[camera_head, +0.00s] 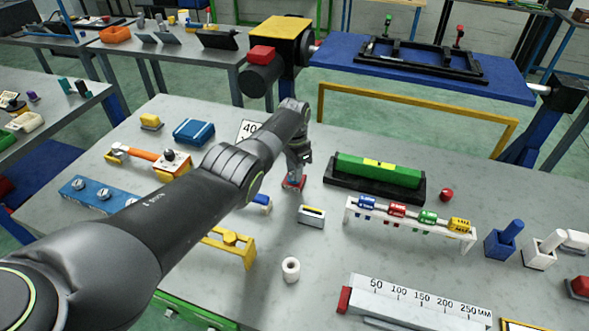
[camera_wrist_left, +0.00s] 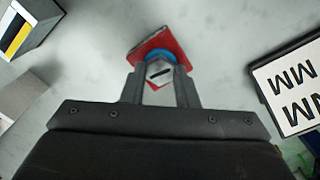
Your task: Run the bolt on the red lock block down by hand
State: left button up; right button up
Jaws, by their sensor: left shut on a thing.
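The red lock block (camera_head: 294,184) sits on the grey table near the middle of the head view, mostly hidden under my left gripper (camera_head: 295,172). In the left wrist view the red block (camera_wrist_left: 148,47) lies beneath the fingertips. A grey bolt head (camera_wrist_left: 159,73) with a dark slot stands over it, with a blue ring (camera_wrist_left: 157,58) beside the head. My left gripper (camera_wrist_left: 160,80) points down and is shut on the bolt head, one finger on each side. How far the bolt sits in the block cannot be told. My right gripper is not in view.
A green level (camera_head: 377,170) lies in a black tray to the right. A rack of coloured pieces (camera_head: 410,215) and a white roll (camera_head: 291,269) stand nearer. A number card (camera_head: 250,129) stands behind.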

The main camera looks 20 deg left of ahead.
pick_arm(q)
jog(key=m, duration=0.3)
jog(key=r+m, duration=0.1)
jog(key=m, duration=0.1)
jog(key=shift+w+a, duration=0.1)
jog(key=shift+w, duration=0.15)
jog(key=shift+m, duration=2.4)
jog(key=o, duration=0.9)
jog(key=shift+s, duration=0.1)
jog(key=shift+o, duration=0.5)
jog(key=shift+s+f, duration=0.1)
jog(key=shift+f, duration=0.1)
